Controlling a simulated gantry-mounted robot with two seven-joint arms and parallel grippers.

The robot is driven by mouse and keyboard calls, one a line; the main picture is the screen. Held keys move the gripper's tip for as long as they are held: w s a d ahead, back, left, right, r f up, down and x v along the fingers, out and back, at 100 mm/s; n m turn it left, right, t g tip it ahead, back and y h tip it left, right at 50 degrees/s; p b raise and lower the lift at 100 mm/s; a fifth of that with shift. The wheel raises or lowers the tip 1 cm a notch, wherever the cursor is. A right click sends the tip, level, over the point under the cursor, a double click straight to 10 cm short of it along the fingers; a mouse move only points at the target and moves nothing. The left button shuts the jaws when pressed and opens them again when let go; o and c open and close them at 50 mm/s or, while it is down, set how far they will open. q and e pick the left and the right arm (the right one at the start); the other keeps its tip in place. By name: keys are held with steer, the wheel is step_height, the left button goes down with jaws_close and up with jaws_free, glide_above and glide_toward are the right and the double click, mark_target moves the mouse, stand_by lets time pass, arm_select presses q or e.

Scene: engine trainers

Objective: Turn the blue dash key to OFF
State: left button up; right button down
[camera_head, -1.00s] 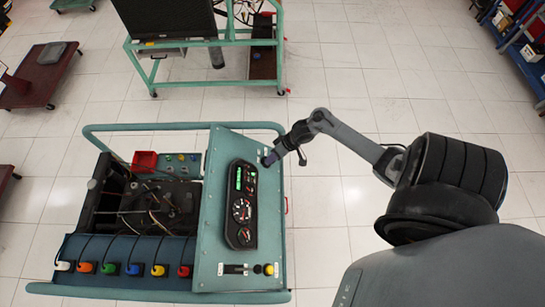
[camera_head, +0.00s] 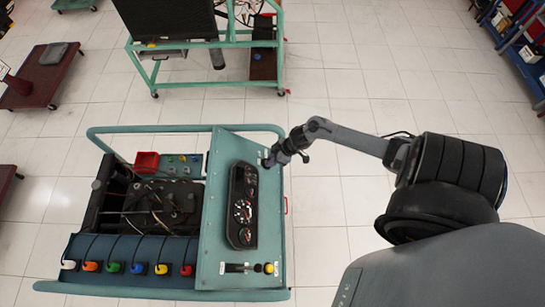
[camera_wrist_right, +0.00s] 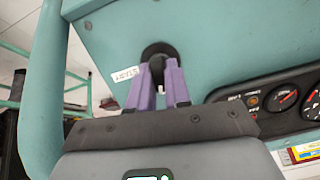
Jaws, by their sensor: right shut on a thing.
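My right gripper (camera_head: 271,160) is at the upper right corner of the teal dash panel (camera_head: 215,165). In the right wrist view its two purple fingers (camera_wrist_right: 158,72) close together at a round black key switch (camera_wrist_right: 159,50), shut on the blue dash key there. The key is mostly hidden between the fingers, so its exact angle cannot be read. A white label (camera_wrist_right: 125,75) is beside the switch. My left gripper is not in view.
The engine trainer's teal tube rail (camera_head: 140,129) runs around the panel and shows close to the gripper in the wrist view (camera_wrist_right: 45,95). Several coloured connectors (camera_head: 137,268) line the front left. Another teal cart (camera_head: 215,85) stands behind.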

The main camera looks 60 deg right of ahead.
steer(key=shift+n, duration=0.8)
steer(key=c, duration=1.2)
jaws_free()
steer(key=shift+o, duration=0.2)
steer(key=shift+r, duration=0.1)
